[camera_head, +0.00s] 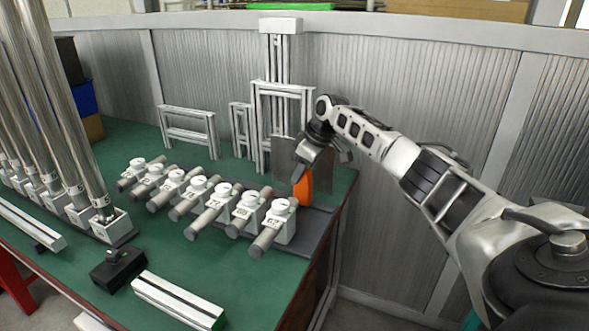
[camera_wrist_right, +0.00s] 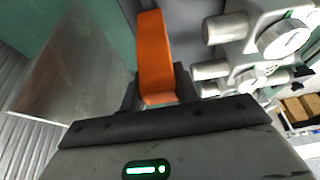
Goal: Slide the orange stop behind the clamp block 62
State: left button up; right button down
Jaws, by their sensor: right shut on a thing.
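The clamp block 62 (camera_head: 278,225) is the white block with a round dial and grey cylinder at the near right end of the row. The stop is just behind and right of it in the head view; I cannot tell whether they touch. My left gripper is out of view.
Several similar clamp blocks (camera_head: 219,194) run leftward on a dark rail (camera_head: 308,238). A grey plate (camera_head: 287,158) and white frames (camera_head: 187,130) stand behind. Tall metal tubes (camera_head: 62,110) stand at left.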

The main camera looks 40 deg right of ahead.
jog(key=c, duration=1.2)
grip_release()
jog(key=shift+o, duration=0.8)
jog(key=shift+r, duration=0.15)
jog(key=p+v, duration=0.1)
jog(key=v, duration=1.5)
jog(key=shift+s, duration=0.15)
